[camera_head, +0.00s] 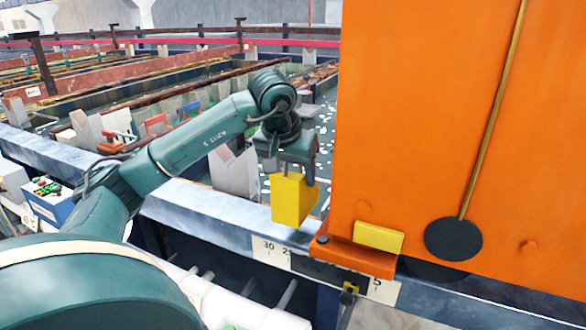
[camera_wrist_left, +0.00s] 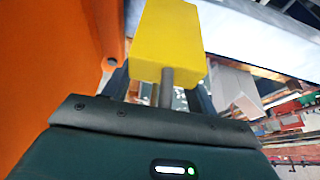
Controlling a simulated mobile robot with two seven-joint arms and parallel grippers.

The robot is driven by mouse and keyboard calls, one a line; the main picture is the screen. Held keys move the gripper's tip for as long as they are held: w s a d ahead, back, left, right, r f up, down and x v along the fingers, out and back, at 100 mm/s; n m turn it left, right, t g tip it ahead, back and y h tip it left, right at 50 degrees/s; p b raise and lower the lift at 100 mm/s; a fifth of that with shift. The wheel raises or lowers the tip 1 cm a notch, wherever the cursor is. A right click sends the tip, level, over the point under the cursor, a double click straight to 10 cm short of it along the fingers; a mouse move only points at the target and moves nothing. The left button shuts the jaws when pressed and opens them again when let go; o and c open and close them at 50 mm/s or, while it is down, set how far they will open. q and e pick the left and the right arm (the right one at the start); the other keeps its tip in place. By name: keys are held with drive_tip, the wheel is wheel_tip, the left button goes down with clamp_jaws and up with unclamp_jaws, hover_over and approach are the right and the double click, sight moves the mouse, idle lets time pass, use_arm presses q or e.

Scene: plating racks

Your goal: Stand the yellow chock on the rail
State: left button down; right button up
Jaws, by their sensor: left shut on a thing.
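In the left wrist view the chock (camera_wrist_left: 165,42) sits at the far end of the fingers (camera_wrist_left: 166,88). The pale blue-grey rail (camera_head: 205,207) runs along the front of the tanks. In the head view the chock overlaps the rail's edge near a numbered scale; I cannot tell whether they touch. My right gripper is not in view.
A large orange panel (camera_head: 440,130) stands close right of the chock. A second yellow block (camera_head: 378,237) lies on the orange foot (camera_head: 355,259) at its base. A numbered scale (camera_head: 271,251) marks the rail's front. A grey notched support (camera_head: 235,172) stands behind, left of the gripper.

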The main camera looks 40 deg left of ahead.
use_arm(q)
wheel_tip(320, 180, down, 2)
drive_tip(key=shift+b, duration=0.55)
drive_tip(key=shift+f+b, duration=0.65)
drive_tip(key=shift+f, duration=0.7)
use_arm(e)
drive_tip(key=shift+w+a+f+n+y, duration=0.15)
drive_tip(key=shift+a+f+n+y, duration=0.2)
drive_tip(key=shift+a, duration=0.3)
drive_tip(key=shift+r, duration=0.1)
use_arm(q)
drive_tip(key=c, duration=0.7)
unclamp_jaws()
drive_tip(key=shift+c, duration=0.2)
drive_tip(key=o, duration=0.3)
drive_tip(key=shift+o, duration=0.3)
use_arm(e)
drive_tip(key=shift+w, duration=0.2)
use_arm(q)
drive_tip(key=shift+f, duration=0.1)
